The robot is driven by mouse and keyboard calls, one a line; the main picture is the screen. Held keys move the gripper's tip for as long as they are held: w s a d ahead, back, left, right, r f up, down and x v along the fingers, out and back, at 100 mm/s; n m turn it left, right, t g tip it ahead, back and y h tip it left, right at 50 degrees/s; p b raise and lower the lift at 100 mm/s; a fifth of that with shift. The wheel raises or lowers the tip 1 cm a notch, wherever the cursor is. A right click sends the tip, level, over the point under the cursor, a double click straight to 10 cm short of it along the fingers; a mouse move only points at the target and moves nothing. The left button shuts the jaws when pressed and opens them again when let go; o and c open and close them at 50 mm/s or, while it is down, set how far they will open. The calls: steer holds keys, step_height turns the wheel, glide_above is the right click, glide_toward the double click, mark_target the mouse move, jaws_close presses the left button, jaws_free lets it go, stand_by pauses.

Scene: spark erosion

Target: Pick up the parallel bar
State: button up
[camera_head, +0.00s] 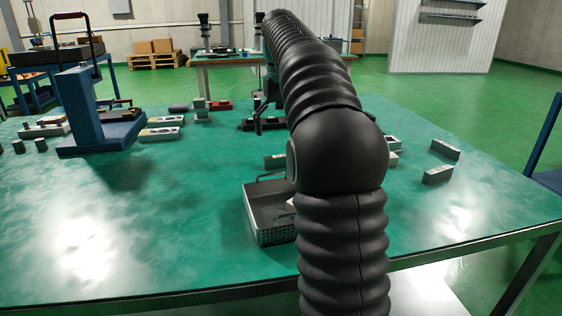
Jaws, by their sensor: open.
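Two short grey rectangular bars lie apart on the right of the green table (150,240) in the head view: a farther bar (445,149) and a nearer bar (437,174). Either could be the parallel bar; I cannot tell which. Another grey block (275,161) lies behind the wire basket, partly hidden by my arm. My gripper (264,118) hangs above the far middle of the table, left of my arm and well away from the two right-hand bars. It is open, small and partly hidden by my arm. I see nothing held in it.
A metal mesh basket (262,225) stands near the table's front, partly behind my arm. The front left and front right of the table are clear.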

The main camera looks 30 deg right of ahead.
mark_target(281, 161)
steer(key=shift+s+f+b, duration=0.1)
steer(key=shift+f+b, duration=0.5)
steer(key=shift+f, duration=3)
steer(key=c, duration=1.2)
steer(key=shift+o, duration=0.2)
steer(key=shift+r, duration=0.15)
